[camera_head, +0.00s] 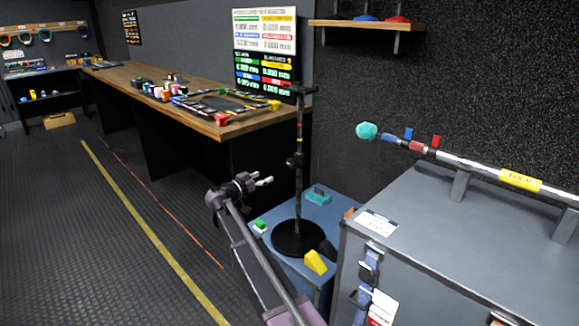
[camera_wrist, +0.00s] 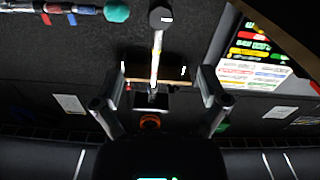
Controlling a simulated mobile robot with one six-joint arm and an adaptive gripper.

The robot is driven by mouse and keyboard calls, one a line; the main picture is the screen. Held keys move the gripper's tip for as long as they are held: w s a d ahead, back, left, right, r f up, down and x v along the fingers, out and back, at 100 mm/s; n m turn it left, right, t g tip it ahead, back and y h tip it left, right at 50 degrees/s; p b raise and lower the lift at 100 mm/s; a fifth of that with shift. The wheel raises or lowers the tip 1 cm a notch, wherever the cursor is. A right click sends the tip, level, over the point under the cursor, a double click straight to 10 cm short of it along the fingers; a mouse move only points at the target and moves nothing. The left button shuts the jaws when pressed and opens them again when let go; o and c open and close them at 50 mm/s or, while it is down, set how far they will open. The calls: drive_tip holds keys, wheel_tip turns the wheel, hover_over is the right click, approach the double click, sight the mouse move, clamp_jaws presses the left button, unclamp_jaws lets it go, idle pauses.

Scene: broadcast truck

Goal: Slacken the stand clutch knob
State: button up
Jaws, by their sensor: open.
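A black stand (camera_head: 299,200) stands upright on a round base, with a dark clutch partway up its pole; the clutch knob (camera_head: 294,161) is small and dark there. In the wrist view, which looks upside down, the round black knob (camera_wrist: 161,17) shows near the top edge with a small white mark. The pole (camera_wrist: 157,55) runs down from it between my fingers in the picture. My gripper (camera_head: 264,181) is open and empty, left of the stand and slightly lower than the clutch. It appears apart from the knob; the exact gap is unclear.
The stand's base rests on a blue-grey surface (camera_head: 277,240) with a yellow wedge (camera_head: 316,262) and a teal block (camera_head: 318,197). A grey case (camera_head: 430,228) carries a boom with a teal end (camera_head: 366,131) at right. A long wooden bench (camera_head: 220,128) lies behind. Floor at left is clear.

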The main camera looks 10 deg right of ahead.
sight(290, 164)
drive_tip(key=shift+w+d, duration=0.1)
drive_tip(key=shift+d, duration=0.05)
drive_tip(key=x, duration=1.3)
drive_tip(key=shift+w+d, duration=0.15)
drive_tip(key=shift+d, duration=0.05)
drive_tip(key=c, duration=1.1)
drive_tip(key=shift+a, duration=0.25)
drive_tip(key=shift+c, duration=0.2)
drive_tip(key=shift+d, duration=0.2)
